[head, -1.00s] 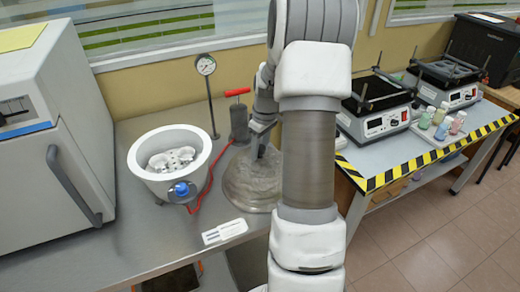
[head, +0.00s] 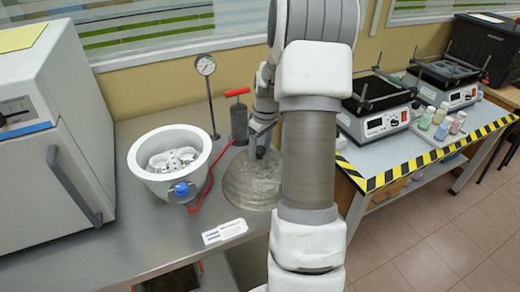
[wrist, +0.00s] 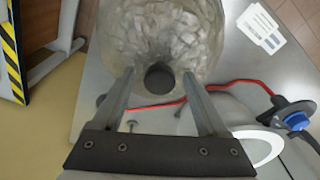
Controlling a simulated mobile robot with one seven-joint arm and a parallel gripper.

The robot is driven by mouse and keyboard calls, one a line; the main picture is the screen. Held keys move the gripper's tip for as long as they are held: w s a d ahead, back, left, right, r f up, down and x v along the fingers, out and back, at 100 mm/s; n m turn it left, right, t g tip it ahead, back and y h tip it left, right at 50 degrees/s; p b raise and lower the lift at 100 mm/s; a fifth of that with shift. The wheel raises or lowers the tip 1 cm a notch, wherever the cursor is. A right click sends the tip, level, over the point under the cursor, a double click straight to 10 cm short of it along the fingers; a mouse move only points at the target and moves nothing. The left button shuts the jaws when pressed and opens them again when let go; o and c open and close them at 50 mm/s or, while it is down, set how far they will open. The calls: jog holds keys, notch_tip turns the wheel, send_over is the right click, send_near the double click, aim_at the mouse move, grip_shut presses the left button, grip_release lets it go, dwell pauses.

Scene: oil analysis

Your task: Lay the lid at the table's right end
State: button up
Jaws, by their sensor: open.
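The lid (head: 250,184) is a clear, greyish dome with a dark knob. It rests on the grey table (head: 150,238) at its right end, partly hidden behind my arm. In the wrist view the lid (wrist: 165,35) fills the upper middle, and its dark knob (wrist: 160,78) sits between my fingertips. My gripper (wrist: 158,80) is open around the knob, with a gap showing on both sides. In the head view my gripper (head: 258,140) is over the top of the lid.
A white round vessel (head: 136,160) with a blue fitting stands left of the lid. A red hose (head: 208,185) runs close by to a pump (head: 239,122). A white card (head: 225,231) lies in front. A gauge (head: 206,66) stands behind. A striped-edge table (head: 375,181) is at the right.

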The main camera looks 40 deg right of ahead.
notch_tip(320, 180, up, 12)
jog(key=s, duration=0.1)
jog(key=shift+s+d+f+p, duration=0.15)
jog(key=shift+s+f+p, duration=0.1)
jog(key=shift+p, duration=0.1)
